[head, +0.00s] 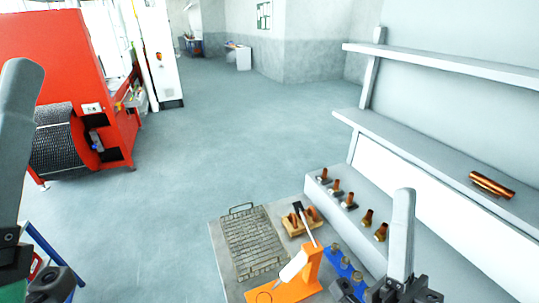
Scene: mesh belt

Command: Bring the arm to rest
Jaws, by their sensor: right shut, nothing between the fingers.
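My right arm comes in at the bottom right, beside the workbench. My right gripper (346,291) is at the bottom edge, dark and partly cut off by the frame. It is shut and empty, close to the blue holder on the bench. My left arm stands upright at the left edge, with a dark part low in the corner. The fingers of my left gripper do not show.
Several copper-coloured parts stand on the ledge. A copper roll (491,184) lies on the shelf. A red machine (50,60) stands left; the floor between is clear.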

